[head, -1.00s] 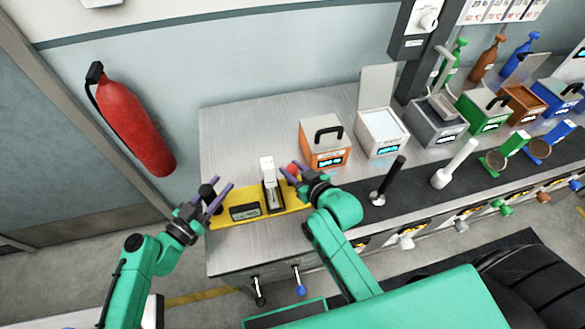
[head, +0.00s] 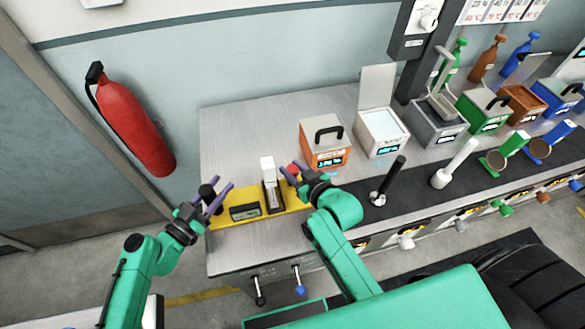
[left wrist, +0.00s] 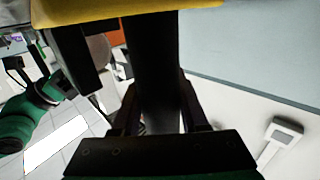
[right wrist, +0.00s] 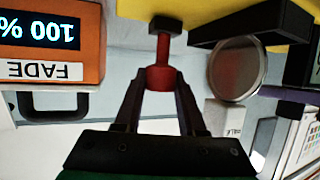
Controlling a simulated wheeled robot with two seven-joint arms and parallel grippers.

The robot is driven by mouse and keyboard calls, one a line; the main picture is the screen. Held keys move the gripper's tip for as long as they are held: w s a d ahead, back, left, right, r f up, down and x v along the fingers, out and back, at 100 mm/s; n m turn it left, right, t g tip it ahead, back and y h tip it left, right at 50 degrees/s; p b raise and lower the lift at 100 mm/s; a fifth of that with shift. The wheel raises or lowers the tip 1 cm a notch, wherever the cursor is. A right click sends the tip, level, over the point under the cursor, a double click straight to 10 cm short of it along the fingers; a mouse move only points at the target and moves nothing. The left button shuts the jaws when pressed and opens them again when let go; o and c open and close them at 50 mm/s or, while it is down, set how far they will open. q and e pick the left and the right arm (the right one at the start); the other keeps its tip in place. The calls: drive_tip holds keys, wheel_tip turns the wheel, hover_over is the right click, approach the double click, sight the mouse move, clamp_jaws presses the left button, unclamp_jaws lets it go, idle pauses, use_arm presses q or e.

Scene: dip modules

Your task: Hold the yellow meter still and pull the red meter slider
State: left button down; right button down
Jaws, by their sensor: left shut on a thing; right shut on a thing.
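The yellow meter (head: 224,221) is a flat yellow base lying along the left front of the bench. It carries a small dark display (head: 244,211), a white upright block (head: 267,170) and a black knob (head: 207,192) at its left end. My left gripper (head: 218,197) is shut on the black knob; in the left wrist view a black post (left wrist: 152,75) runs between its fingers below the yellow base. My right gripper (right wrist: 160,88) is shut on the red slider (right wrist: 160,73), whose red knob also shows in the head view (head: 292,169).
An orange box (head: 325,158) with a black handle stands just behind the right gripper. A white open box (head: 382,134) and several coloured boxes and tools line the bench to the right. The bench's back left is clear. A fire extinguisher (head: 137,122) hangs on the wall.

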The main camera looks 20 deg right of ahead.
drive_tip(key=shift+s, duration=0.1)
drive_tip(key=s, duration=0.6)
drive_tip(key=shift+c, duration=2.3)
unclamp_jaws()
drive_tip(key=v, duration=1.2)
